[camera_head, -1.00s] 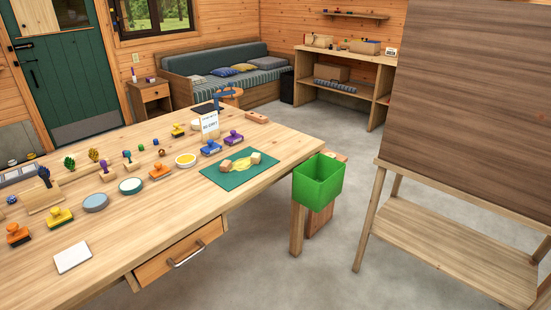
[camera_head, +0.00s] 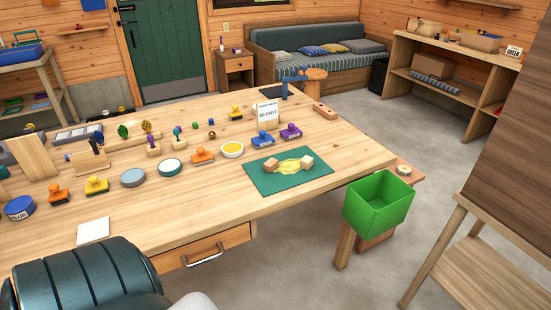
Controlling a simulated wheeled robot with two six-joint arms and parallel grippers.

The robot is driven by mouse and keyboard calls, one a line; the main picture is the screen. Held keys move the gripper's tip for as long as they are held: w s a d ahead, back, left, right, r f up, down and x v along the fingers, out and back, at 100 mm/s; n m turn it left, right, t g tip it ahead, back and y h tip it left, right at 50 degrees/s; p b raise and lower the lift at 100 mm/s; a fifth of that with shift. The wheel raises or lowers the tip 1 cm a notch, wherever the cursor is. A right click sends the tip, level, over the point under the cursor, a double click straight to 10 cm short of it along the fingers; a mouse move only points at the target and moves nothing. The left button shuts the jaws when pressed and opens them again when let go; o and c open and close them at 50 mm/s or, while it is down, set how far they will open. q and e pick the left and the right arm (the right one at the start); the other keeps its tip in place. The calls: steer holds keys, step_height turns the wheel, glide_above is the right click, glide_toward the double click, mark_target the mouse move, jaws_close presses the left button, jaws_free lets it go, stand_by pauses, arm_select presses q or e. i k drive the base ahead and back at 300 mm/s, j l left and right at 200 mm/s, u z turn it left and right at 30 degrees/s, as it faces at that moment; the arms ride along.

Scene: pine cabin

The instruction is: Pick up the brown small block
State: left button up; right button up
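A very small dark brown block (camera_head: 212,134) sits on the wooden table, behind the row of stamps. Two light tan blocks, one on the left (camera_head: 271,165) and one on the right (camera_head: 306,162), lie on a green mat (camera_head: 262,182) with a yellow patch. Neither of my grippers shows in the head view, so I cannot see whether they are open or shut.
The table (camera_head: 190,215) also bears orange and yellow stamps, round pads and a small sign (camera_head: 267,115). A green bin (camera_head: 379,205) hangs at its right end. A dark ribbed shape (camera_head: 85,280), unclear what, blocks the lower left.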

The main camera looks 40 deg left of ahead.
mark_target(271, 164)
steer(key=i+u, duration=0.35)
steer(key=u, duration=0.15)
steer(key=i+l+u, duration=0.2)
steer(key=i+u, duration=0.15)
steer(key=u, duration=0.15)
steer(key=i+l+u, duration=0.35)
steer(key=u, duration=0.15)
